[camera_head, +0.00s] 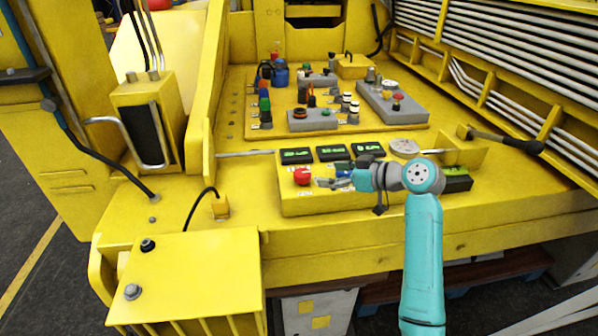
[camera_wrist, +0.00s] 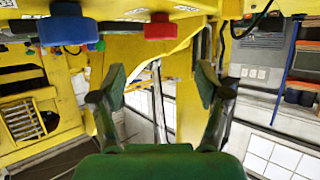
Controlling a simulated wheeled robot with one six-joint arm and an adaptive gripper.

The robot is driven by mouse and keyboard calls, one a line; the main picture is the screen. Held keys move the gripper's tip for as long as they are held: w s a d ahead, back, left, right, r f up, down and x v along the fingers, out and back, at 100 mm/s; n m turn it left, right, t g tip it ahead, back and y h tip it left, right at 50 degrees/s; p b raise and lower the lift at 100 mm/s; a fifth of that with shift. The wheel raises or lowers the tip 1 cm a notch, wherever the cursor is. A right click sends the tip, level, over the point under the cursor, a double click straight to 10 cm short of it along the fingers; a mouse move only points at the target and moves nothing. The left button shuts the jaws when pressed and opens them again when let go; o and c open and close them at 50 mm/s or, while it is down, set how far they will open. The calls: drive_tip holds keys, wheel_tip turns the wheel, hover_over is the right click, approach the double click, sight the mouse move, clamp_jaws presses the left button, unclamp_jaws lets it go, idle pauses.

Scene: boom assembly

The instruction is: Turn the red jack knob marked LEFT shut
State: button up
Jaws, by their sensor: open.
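A red knob (camera_head: 302,176) sits at the left end of the front yellow control box, with a small pale label below it that I cannot read. In the wrist view a red knob (camera_wrist: 162,27) shows at the top, roughly centred between the fingers sideways, and appears apart from them. My gripper (camera_head: 325,183) is just right of the red knob in the head view and points left towards it. In the wrist view my gripper (camera_wrist: 162,84) has its two fingers spread, with nothing between them. A blue knob (camera_wrist: 68,28) shows left of the red one there.
Several dark displays with green digits (camera_head: 297,156) stand behind the knob. A grey round dial (camera_head: 404,147) and a black-handled lever (camera_head: 506,140) are to the right. A raised panel with several knobs and buttons (camera_head: 400,124) lies behind. The yellow deck left of the box is mostly clear.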

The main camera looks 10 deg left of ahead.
sight(303, 173)
drive_tip(key=x, duration=1)
drive_tip(key=shift+a+f, duration=0.15)
drive_tip(key=shift+a, duration=0.05)
drive_tip(key=shift+c, duration=0.2)
drive_tip(key=c, duration=1.1)
